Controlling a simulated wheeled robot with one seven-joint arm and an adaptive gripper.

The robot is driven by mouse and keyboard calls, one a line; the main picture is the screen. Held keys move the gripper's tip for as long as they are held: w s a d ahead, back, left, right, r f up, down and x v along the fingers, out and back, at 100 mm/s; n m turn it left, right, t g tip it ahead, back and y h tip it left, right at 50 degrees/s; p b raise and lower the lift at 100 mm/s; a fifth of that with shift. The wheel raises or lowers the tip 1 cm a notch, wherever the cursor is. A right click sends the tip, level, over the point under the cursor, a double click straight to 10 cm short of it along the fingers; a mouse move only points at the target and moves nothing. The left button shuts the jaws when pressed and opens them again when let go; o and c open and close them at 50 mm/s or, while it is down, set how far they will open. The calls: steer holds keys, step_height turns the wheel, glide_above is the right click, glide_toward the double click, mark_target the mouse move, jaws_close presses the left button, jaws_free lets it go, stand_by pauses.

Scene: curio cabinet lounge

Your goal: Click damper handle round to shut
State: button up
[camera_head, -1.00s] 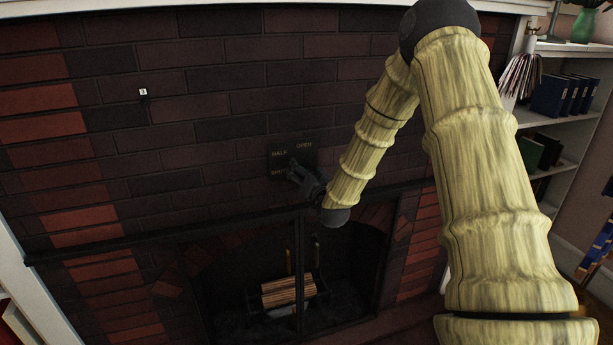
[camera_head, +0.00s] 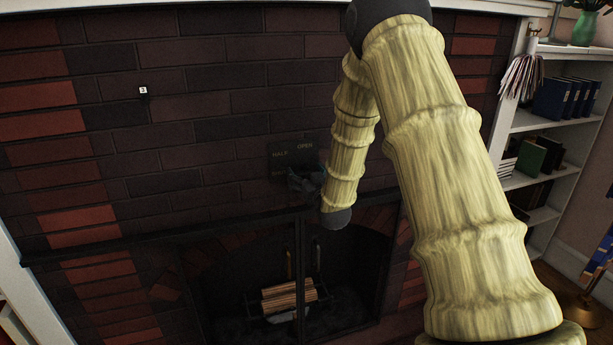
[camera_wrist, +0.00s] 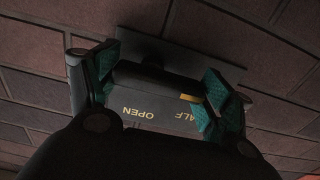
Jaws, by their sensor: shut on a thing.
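The damper plate (camera_head: 281,153) is a dark plate on the brick wall above the firebox. My gripper (camera_head: 306,178) is at the lower part of the plate. In the wrist view, the dark damper handle (camera_wrist: 150,80) lies between the teal pads of my gripper (camera_wrist: 157,88), which is shut on it. A yellow mark (camera_wrist: 191,98) shows at the handle's right end, near the word HALF. The plate (camera_wrist: 150,120) appears upside down there.
The firebox below holds a stack of logs (camera_head: 289,297) on a grate. A mantel bar (camera_head: 140,237) crosses the brick just under the plate. White shelves with blue books (camera_head: 552,97) stand at the right. A small white tag (camera_head: 143,90) is on the brick upper left.

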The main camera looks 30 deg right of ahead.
steer(key=shift+f, duration=0.2)
steer(key=o, duration=1)
steer(key=shift+r, duration=0.1)
steer(key=shift+s, duration=0.1)
steer(key=v, duration=1.2)
steer(key=shift+d, duration=0.1)
